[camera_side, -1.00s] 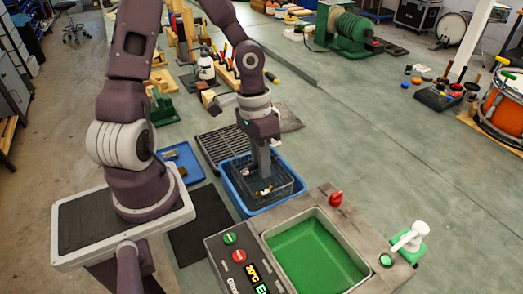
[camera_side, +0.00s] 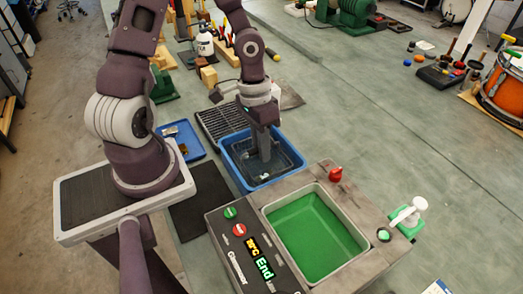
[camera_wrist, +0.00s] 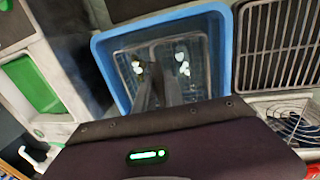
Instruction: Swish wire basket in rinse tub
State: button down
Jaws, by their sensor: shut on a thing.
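The wire basket (camera_side: 288,158) is dark mesh and sits down inside the blue rinse tub (camera_side: 231,165), its rim below the tub's rim. Small shiny parts lie in the basket. My gripper (camera_side: 264,157) points down into the tub and is shut on the basket; the exact grip point is hard to make out. In the wrist view, the fingers (camera_wrist: 160,88) reach into the basket (camera_wrist: 204,62), with bright parts on both sides of them. The tub (camera_wrist: 103,58) surrounds the basket there. The water level is not clear.
A cleaner tank with green liquid (camera_side: 310,235) stands in front of the tub, with a red knob (camera_side: 335,174) and a pump bottle (camera_side: 412,212) nearby. A dark slatted rack (camera_side: 217,122) lies behind the tub. A blue tray (camera_side: 190,146) is to its left.

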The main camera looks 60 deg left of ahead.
jog(key=shift+r, duration=0.35)
jog(key=shift+f, duration=1.1)
jog(key=shift+r, duration=1.1)
jog(key=shift+f, duration=1.1)
jog(key=shift+r, duration=0.1)
